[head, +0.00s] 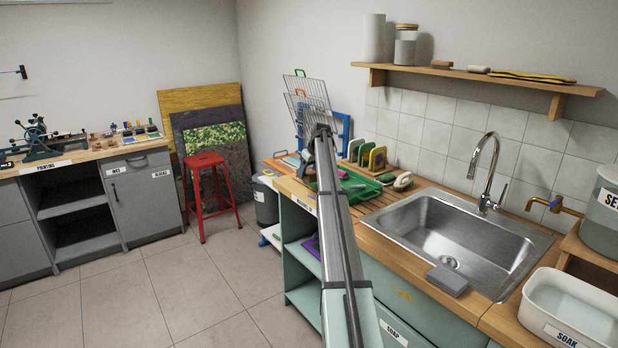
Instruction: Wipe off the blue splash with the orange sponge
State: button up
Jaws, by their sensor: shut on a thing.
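My arm reaches from the bottom of the head view across the wooden counter (376,211) toward the back wall. Its far end is a dark joint. I cannot make out the gripper's fingers or what is between them; they are hidden or out of sight. I cannot pick out an orange sponge for certain. No blue splash shows clearly on the counter, cabinet fronts or floor.
A steel sink (450,240) with a tall tap is right of my arm, a grey block (447,279) on its front rim. A green tray (362,188) and a rack of coloured pieces (377,158) stand behind. A white basin (570,310) stands at right, a red stool (207,160) at left.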

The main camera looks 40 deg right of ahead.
jog(key=shift+f, duration=4.15)
jog(key=shift+s, duration=0.95)
jog(key=shift+s+r, duration=0.1)
jog(key=shift+s, duration=4.45)
jog(key=shift+w+r, duration=0.1)
jog(key=shift+w, duration=5.4)
jog(key=shift+r, duration=3.95)
jog(key=shift+f, duration=0.2)
